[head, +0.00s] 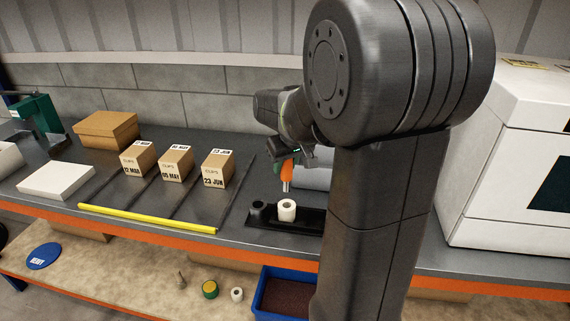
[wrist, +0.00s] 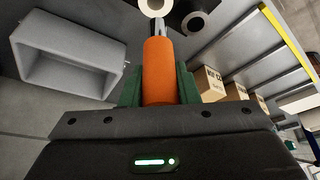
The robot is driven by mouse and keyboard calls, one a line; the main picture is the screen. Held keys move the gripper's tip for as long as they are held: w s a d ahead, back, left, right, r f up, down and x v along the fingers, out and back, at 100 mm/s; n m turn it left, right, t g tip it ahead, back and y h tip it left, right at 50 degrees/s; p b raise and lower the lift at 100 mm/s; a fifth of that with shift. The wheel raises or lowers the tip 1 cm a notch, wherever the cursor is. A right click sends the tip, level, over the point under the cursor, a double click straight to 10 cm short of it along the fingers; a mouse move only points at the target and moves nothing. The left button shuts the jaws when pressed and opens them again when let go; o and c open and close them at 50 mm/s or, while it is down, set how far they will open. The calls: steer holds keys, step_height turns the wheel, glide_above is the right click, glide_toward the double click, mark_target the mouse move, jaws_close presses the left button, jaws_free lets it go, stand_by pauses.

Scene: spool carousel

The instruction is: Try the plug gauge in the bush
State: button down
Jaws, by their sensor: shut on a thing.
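My gripper (wrist: 160,88) is shut on the orange handle of the plug gauge (wrist: 160,70), with green fingers on both sides of it. In the head view the plug gauge (head: 287,172) hangs upright, its metal end pointing down. The white bush (head: 287,210) stands in a black tray (head: 262,228), and it also shows at the top of the wrist view (wrist: 156,5). The metal end appears above the bush and apart from it in the head view. My arm hides the right part of the tray.
A black holder (head: 257,208) stands left of the bush. Several cardboard boxes (head: 175,163) sit in lanes behind a yellow strip (head: 146,219). A grey open box (wrist: 70,62) lies beside the gripper. A white machine (head: 510,180) stands at right. A blue bin (head: 285,293) is below.

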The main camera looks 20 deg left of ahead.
mark_target(286, 191)
steer(key=shift+f+b, duration=2.15)
steer(key=shift+f, duration=0.85)
steer(key=shift+f+b, duration=1.3)
steer(key=shift+f, duration=0.45)
steer(key=shift+r, duration=0.2)
steer(key=shift+d+r+p, duration=0.1)
steer(key=shift+r+p, duration=4.5)
steer(key=shift+r, duration=1.3)
